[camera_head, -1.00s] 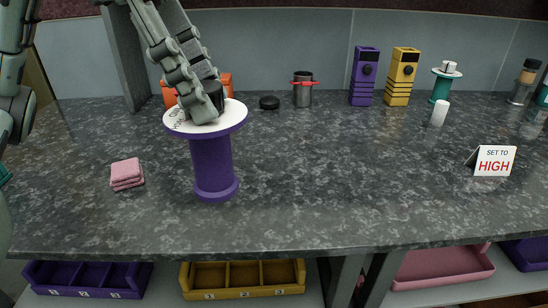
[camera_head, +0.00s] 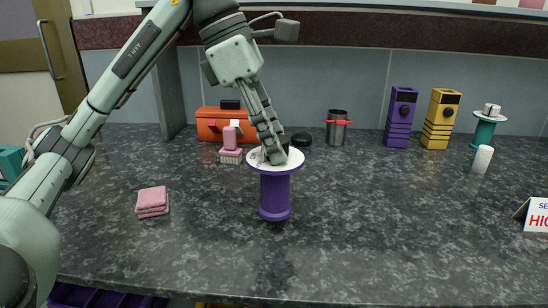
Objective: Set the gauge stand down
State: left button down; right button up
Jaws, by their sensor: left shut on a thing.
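The gauge stand (camera_head: 275,192) is a purple spool with a wide white disc on top, upright near the middle of the counter. Its base appears at the counter surface; I cannot tell whether it touches. My left gripper (camera_head: 274,154) reaches down from above and is shut at the top of the stand, over the white disc. A small black part shows beside the fingers, and the fingers hide the exact grip. My right gripper is not in view.
Behind stand a pink brush-like item (camera_head: 231,142), an orange box (camera_head: 212,125), a black puck (camera_head: 302,139) and a metal cup (camera_head: 337,128). Purple (camera_head: 400,118) and yellow (camera_head: 440,119) boxes and a teal spool (camera_head: 484,132) stand right. Folded pink cloth (camera_head: 152,201) lies left.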

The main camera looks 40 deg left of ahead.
aim_at(275, 185)
pick_arm(q)
jog(key=shift+f, duration=1.55)
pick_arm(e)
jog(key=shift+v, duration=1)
pick_arm(q)
jog(key=shift+f+b, duration=0.15)
jog(key=shift+b, duration=0.25)
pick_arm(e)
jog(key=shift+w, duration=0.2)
pick_arm(q)
jog(key=c, duration=1)
grip_release()
jog(key=shift+c, duration=0.2)
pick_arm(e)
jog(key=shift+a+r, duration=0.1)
